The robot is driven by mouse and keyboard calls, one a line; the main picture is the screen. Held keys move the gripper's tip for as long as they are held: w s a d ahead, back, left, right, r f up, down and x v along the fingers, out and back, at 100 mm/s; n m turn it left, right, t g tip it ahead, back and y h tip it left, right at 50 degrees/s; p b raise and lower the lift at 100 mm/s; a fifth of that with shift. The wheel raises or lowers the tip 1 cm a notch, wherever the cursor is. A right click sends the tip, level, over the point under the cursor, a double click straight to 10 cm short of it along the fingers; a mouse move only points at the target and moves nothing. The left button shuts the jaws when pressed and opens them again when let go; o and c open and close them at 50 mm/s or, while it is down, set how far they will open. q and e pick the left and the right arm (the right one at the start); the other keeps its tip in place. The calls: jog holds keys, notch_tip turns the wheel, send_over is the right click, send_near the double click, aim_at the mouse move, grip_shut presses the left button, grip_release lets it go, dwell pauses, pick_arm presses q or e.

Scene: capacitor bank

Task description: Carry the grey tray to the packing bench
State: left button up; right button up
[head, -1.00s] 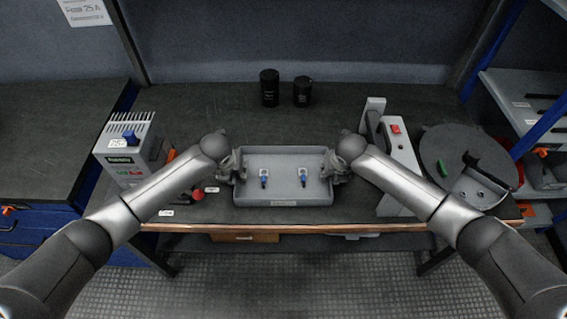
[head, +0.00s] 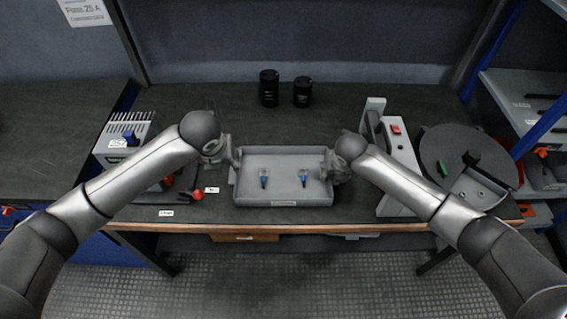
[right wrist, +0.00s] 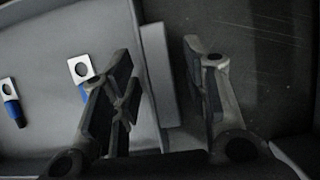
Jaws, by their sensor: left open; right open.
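The grey tray (head: 283,160) sits on the dark workbench in the head view, with two small blue-sleeved lugs (head: 264,178) (head: 304,177) lying in it. My left gripper (head: 229,160) is open just left of the tray's left side, apart from or barely at its handle. My right gripper (head: 332,172) is at the tray's right side. In the right wrist view its open fingers (right wrist: 165,95) stand on either side of the tray's right wall and handle (right wrist: 158,75), with a gap to the outer finger. No packing bench is identifiable for certain.
Two black cylinders (head: 269,88) (head: 302,91) stand behind the tray. A grey device with a finned top (head: 122,145) stands left, and a red-buttoned fixture (head: 398,150) and round dark plate (head: 465,160) stand right. Another dark-topped bench (head: 50,135) is at far left.

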jog(key=v, duration=1.1)
jog(key=shift+r, duration=0.3)
jog(key=shift+s, duration=0.15)
